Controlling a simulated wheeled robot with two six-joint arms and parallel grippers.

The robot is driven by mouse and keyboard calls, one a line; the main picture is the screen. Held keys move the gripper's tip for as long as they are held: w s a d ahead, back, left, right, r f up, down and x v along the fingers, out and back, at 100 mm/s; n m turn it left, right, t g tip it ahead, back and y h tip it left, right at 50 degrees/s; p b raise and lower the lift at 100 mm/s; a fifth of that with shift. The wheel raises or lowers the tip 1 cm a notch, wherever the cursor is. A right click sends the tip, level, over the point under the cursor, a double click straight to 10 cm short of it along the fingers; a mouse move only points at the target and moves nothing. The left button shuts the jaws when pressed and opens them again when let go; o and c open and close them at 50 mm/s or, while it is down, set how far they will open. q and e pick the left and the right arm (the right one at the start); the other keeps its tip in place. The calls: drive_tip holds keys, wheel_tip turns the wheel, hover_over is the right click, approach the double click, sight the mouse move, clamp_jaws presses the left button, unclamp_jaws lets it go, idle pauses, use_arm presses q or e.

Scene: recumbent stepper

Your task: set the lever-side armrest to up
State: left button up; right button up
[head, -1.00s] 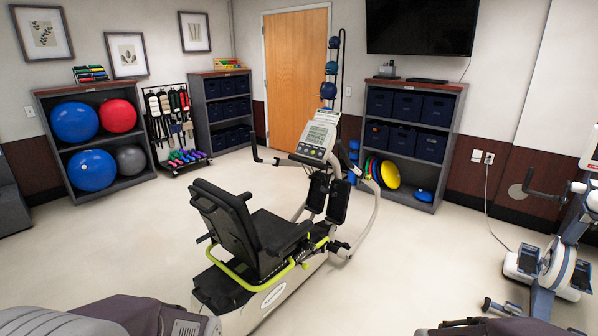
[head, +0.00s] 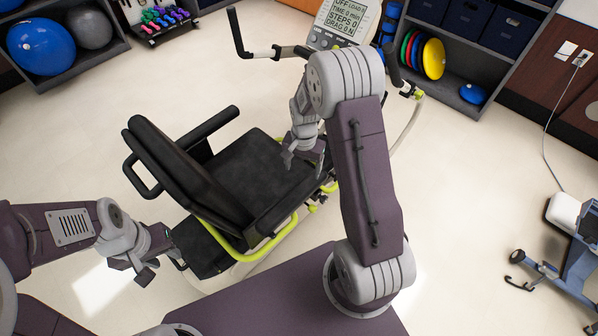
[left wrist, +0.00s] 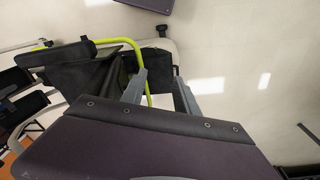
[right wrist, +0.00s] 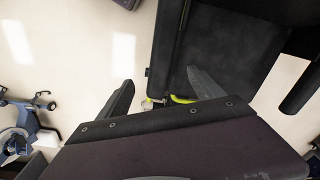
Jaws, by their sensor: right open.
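The recumbent stepper's black seat (head: 255,172) has a tilted backrest (head: 172,168) at its left. The near armrest (head: 283,208) lies low along the seat's near side, by the yellow-green frame and lever parts (head: 318,197). The far armrest (head: 208,128) shows beyond the seat. My right gripper (head: 303,160) is open above the front end of the near armrest. In the right wrist view, a long black bar (right wrist: 168,40), seemingly this armrest, runs between the open fingers (right wrist: 163,85), apart from them. My left gripper (head: 150,268) is open and empty left of the seat; its fingers (left wrist: 160,78) are spread.
The console (head: 345,20) and handlebar (head: 268,52) stand behind my right arm. Shelves (head: 480,60) are at the back. A blue-and-white exercise machine (head: 565,235) stands at the right. Floor is clear between it and the stepper.

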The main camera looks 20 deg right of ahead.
sight(309, 182)
drive_tip(key=w+d+f+m, duration=0.1)
drive_tip(key=f, duration=0.1)
drive_tip(key=d+f+m, duration=0.2)
drive_tip(key=f, duration=0.1)
drive_tip(key=w+d+f+m, duration=0.1)
drive_tip(key=f, duration=0.1)
drive_tip(key=shift+w+d+f+m, duration=0.15)
drive_tip(key=shift+w+d+m, duration=0.15)
drive_tip(key=shift+w, duration=0.05)
wheel_tip(309, 182, down, 9)
drive_tip(key=shift+w+a, duration=0.1)
clamp_jaws()
